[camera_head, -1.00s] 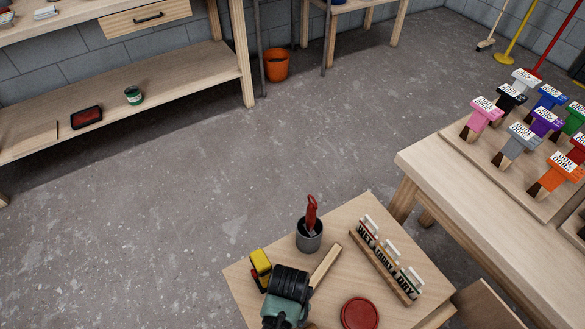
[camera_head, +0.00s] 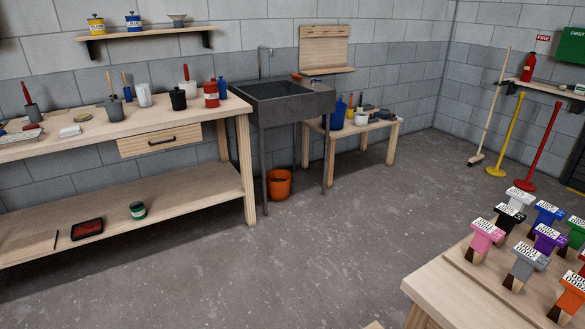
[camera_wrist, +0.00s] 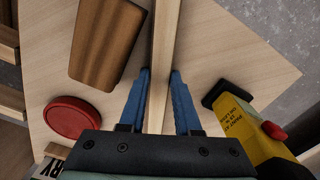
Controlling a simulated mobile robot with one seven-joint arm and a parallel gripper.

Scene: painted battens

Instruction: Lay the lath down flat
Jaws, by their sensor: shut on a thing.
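In the wrist view the blue fingers of my gripper (camera_wrist: 160,82) are shut on the lath (camera_wrist: 165,38), a narrow pale wooden strip. The lath runs from the top edge of the picture down between the fingers. Below it is the pale wooden top of a small table (camera_wrist: 222,62). I cannot tell whether the lath touches that top. Its lower end is hidden by my gripper's body. The head view shows neither my gripper nor the lath.
Around the lath are a brown wooden block (camera_wrist: 108,42), a red round lid (camera_wrist: 80,118), a yellow and black device (camera_wrist: 250,130) and part of a lettered rack (camera_wrist: 48,165). In the head view, several coloured sample pieces (camera_head: 487,235) stand on a bench at right. Floor (camera_head: 300,255) is clear.

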